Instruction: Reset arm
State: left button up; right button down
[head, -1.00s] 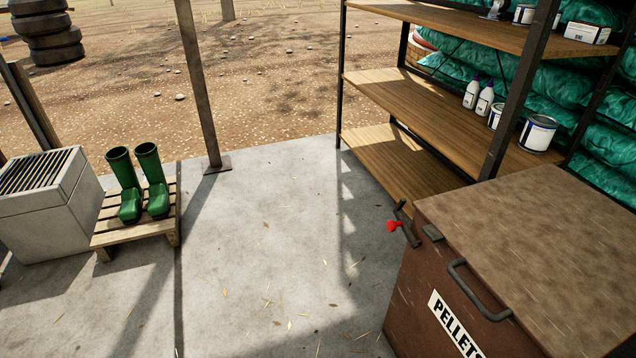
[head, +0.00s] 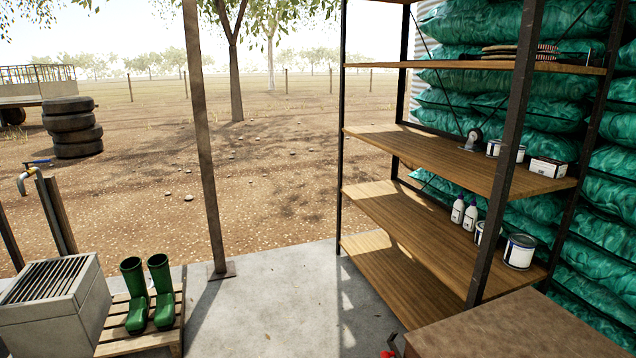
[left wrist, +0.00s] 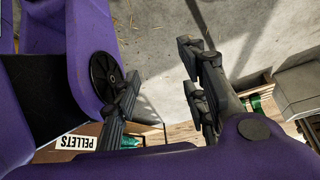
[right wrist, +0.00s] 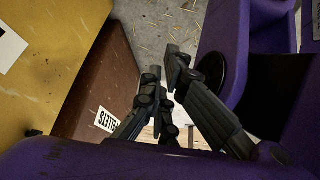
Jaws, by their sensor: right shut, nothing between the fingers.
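Neither of my arms shows in the head view. In the left wrist view my left gripper (left wrist: 160,62) is open, its two dark fingers well apart with nothing between them and grey concrete floor beyond. In the right wrist view my right gripper (right wrist: 163,65) is shut and empty, its fingertips close together. The brown pellets box (right wrist: 92,85) stands to the left of the right gripper's fingers there; I cannot tell the distance. Its brown lid (head: 510,330) shows at the bottom right of the head view.
A metal-framed shelf (head: 415,205) with bottles and cans stands at the right, before stacked green sacks (head: 600,205). Green boots (head: 161,290) stand on a small pallet (head: 120,340) beside a concrete block with a grate (head: 55,310). A post (head: 205,150) rises mid-left. Concrete floor (head: 275,300) is clear between.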

pick_arm(q)
jog(key=w+r+t+p, duration=0.1)
jog(key=w+r+p, duration=0.3)
jog(key=r+p, duration=0.6)
jog(key=w+r+t+p, duration=0.1)
jog(key=w+r+p, duration=0.3)
jog(key=r+p, duration=0.7)
notch_tip(320, 180, up, 2)
jog(key=shift+w+d+r+t, duration=0.15)
jog(key=shift+w+d+t, duration=0.15)
jog(key=shift+d, duration=0.15)
pick_arm(e)
jog(key=w+r+t, duration=0.1)
jog(key=w+r, duration=0.3)
jog(key=r, duration=0.8)
jog(key=w+r+t, duration=0.1)
jog(key=w+r, duration=0.4)
jog(key=r, duration=0.6)
jog(key=shift+w+a+r+t, duration=0.2)
jog(key=shift+a+r+t, duration=0.15)
jog(key=shift+t, duration=0.05)
pick_arm(q)
jog(key=shift+r, duration=0.1)
